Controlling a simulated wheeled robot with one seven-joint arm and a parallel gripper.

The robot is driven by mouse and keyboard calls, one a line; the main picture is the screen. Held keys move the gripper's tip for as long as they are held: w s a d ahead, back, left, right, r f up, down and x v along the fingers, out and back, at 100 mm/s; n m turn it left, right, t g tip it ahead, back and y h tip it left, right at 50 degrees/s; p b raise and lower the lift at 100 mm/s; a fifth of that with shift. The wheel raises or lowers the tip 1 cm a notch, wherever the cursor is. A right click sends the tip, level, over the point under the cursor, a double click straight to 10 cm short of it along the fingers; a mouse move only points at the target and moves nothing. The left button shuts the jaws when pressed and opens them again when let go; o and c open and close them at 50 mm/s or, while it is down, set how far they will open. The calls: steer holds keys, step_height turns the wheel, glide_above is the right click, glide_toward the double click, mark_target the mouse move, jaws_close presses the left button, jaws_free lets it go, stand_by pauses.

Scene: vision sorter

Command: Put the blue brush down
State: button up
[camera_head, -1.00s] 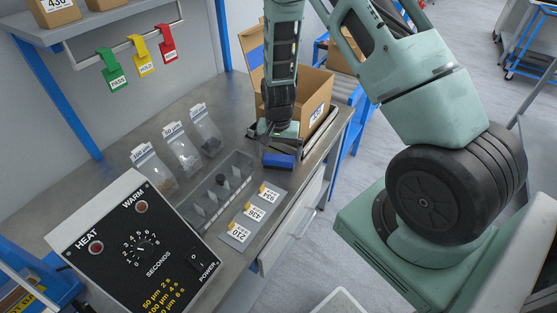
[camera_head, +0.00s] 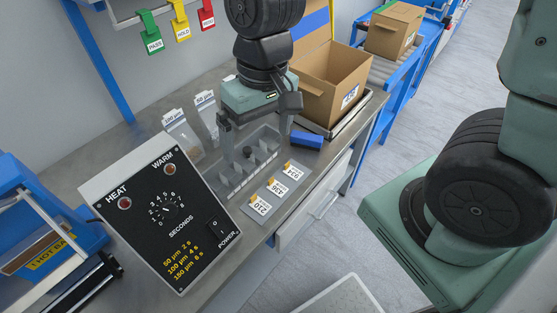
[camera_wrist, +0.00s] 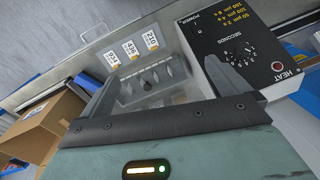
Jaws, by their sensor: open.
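The blue brush (camera_head: 307,139) lies on the grey bench at the front edge, just in front of the open cardboard box. In the wrist view a blue patch, probably the brush (camera_wrist: 92,84), shows at the left, partly hidden by a finger. My gripper (camera_head: 257,143) is open and empty, pointing down over the grey compartment tray (camera_head: 238,184), left of the brush and apart from it. In the wrist view my two fingers (camera_wrist: 166,88) stand wide apart with the tray and its dark knob between them.
The open cardboard box (camera_head: 325,85) stands behind the brush. Labelled cards (camera_head: 276,187) lie along the front edge. The heater control box (camera_head: 160,220) stands front left. Clear bags (camera_head: 180,132) stand behind the tray. Coloured tags (camera_head: 182,27) hang above.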

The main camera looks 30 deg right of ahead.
steer(key=s+a+r+n, duration=0.2)
steer(key=s+n, duration=0.3)
steer(key=s, duration=0.5)
steer(key=shift+a+r+n+h, duration=0.15)
steer(key=shift+r+n+h, duration=0.25)
steer(key=shift+r, duration=0.15)
